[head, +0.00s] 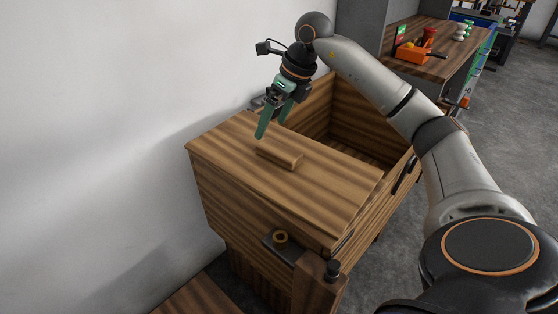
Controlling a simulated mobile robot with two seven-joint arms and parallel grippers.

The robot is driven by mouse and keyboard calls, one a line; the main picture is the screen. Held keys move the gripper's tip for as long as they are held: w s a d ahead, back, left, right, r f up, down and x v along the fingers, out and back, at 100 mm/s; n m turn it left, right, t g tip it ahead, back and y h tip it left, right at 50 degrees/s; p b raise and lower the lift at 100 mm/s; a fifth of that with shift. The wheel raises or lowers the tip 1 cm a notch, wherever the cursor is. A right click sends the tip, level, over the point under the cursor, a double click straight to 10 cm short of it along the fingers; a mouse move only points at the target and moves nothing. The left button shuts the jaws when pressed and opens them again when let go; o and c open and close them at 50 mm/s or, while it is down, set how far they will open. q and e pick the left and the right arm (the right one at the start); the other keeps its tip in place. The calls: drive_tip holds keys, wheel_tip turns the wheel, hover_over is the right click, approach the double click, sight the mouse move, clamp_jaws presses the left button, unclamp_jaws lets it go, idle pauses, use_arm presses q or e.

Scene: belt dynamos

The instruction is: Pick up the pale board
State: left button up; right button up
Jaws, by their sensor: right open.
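A flat, striped wooden board (325,187) covers the near part of a wooden box. A small wooden block (279,154) lies on it near its far edge. The board and block are similar brown, and I cannot tell for sure which is the pale board. My right gripper (272,127) has green fingers, points down and is open. It is just above the far edge of the board, behind the block, and looks empty. Whether its fingertips touch the board is unclear. My left gripper is not in view.
Behind the board the wooden box is open, its inside wall (357,115) showing. A white wall (90,130) is close on the left. A bench with an orange tool (412,53) stands at the back right.

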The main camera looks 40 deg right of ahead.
drive_tip(key=s+d+r+h, duration=0.1)
drive_tip(key=d+h, duration=0.1)
drive_tip(key=d, duration=0.2)
drive_tip(key=b, duration=0.2)
hover_over(280, 150)
drive_tip(key=s+d, duration=0.1)
drive_tip(key=shift+m, duration=0.4)
wheel_tip(280, 150, down, 5)
drive_tip(key=shift+f, duration=0.1)
drive_tip(key=shift+w+f, duration=0.15)
drive_tip(key=shift+f, duration=0.4)
drive_tip(key=shift+a+f, duration=0.2)
drive_tip(key=shift+f, duration=0.4)
drive_tip(key=x, duration=0.2)
drive_tip(key=b+x, duration=0.1)
drive_tip(key=shift+s+a+f, duration=0.2)
drive_tip(key=shift+s+f, duration=0.05)
drive_tip(key=shift+f, duration=0.1)
drive_tip(key=shift+w+f, duration=0.1)
drive_tip(key=shift+f, duration=0.15)
clamp_jaws()
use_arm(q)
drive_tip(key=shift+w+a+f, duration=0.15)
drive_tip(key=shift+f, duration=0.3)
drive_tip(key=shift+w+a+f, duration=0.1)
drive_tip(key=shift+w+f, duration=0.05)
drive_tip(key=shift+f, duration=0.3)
use_arm(e)
drive_tip(key=shift+r, duration=0.1)
